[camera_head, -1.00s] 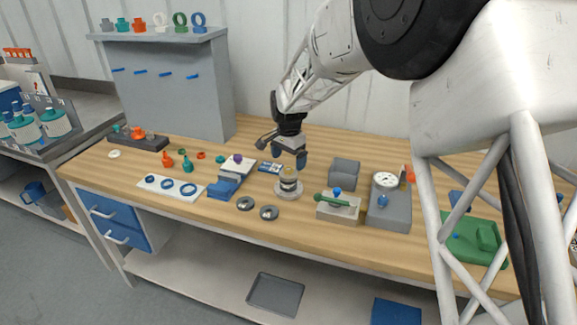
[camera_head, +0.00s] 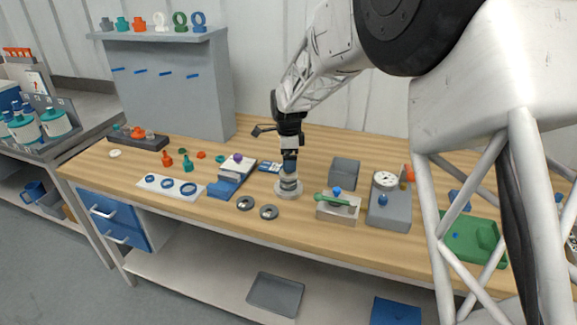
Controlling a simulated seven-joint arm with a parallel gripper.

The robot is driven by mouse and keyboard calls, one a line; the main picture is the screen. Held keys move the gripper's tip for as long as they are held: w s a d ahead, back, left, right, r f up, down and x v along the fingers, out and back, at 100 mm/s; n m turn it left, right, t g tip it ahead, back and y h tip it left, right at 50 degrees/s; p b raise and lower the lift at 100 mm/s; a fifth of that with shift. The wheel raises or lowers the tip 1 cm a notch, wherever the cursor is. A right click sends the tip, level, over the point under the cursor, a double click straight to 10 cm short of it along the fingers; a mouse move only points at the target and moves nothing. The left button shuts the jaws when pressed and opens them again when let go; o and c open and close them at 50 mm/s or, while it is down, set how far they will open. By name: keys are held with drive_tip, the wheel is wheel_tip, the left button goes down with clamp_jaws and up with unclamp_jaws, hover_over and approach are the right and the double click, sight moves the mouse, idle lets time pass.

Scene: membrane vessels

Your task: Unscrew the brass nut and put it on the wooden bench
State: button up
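A small cylindrical vessel stands upright on a round pale base (camera_head: 289,190) near the middle of the wooden bench (camera_head: 230,225). My gripper (camera_head: 289,173) is directly over it, pointing down, with its fingers at the vessel's top. The fingers overlap each other in this view, so I cannot tell whether they are open or shut on anything. The brass nut is not clearly visible; the fingers cover the vessel's upper part, where a brass-coloured band showed earlier.
A block with a green handle (camera_head: 334,198) and a gauge block (camera_head: 389,209) stand to the right. A blue-and-grey fixture (camera_head: 226,185) is to the left. Bare bench shows along the front left.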

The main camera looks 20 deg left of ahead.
drive_tip(key=m, duration=0.3)
drive_tip(key=shift+f, duration=1.65)
drive_tip(key=c, duration=1.7)
drive_tip(key=n, duration=0.6)
drive_tip(key=shift+n, duration=0.4)
drive_tip(key=n, duration=0.6)
drive_tip(key=shift+r+n, duration=0.1)
drive_tip(key=shift+n, duration=0.3)
